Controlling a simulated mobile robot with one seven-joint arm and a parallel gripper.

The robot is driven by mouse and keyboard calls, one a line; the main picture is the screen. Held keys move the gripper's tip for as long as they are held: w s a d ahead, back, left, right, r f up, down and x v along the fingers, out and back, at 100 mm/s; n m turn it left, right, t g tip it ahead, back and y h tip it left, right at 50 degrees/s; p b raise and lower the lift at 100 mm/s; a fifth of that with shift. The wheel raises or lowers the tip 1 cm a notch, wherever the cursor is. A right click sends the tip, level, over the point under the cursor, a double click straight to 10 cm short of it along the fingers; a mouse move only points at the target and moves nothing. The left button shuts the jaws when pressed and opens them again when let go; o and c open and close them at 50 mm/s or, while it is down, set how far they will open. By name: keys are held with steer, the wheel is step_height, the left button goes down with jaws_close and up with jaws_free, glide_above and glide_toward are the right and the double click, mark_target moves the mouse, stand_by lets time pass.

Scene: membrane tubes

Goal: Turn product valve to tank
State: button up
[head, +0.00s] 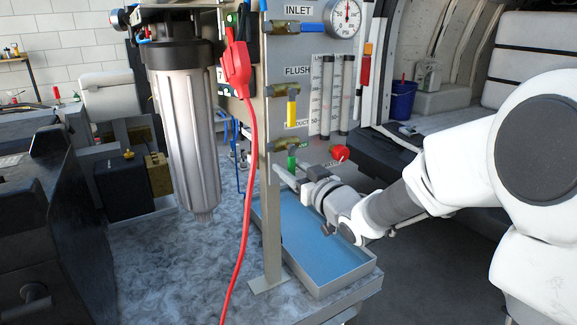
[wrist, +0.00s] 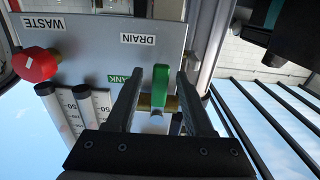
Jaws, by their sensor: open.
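The product valve has a brass body (head: 287,144) and a green handle (head: 292,162), low on the grey panel under the flush valve. In the head view the handle points down from the body. In the wrist view the green handle (wrist: 160,86) stands between the two fingers of my gripper (wrist: 158,80), with a gap on each side. The brass body (wrist: 147,105) shows partly behind the fingers. A green TANK label (wrist: 120,79) is left of the handle, and a white DRAIN label (wrist: 138,39) is above it. My gripper (head: 283,175) is open at the panel.
A yellow-handled flush valve (head: 292,108) and a blue-handled inlet valve (head: 310,28) are above. A red knob (head: 339,153) sits right of the product valve, beside clear flow tubes (head: 336,95). A blue-lined tray (head: 310,240) lies below. A red cable (head: 248,170) hangs left.

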jaws_close()
stand_by(0.3)
stand_by(1.2)
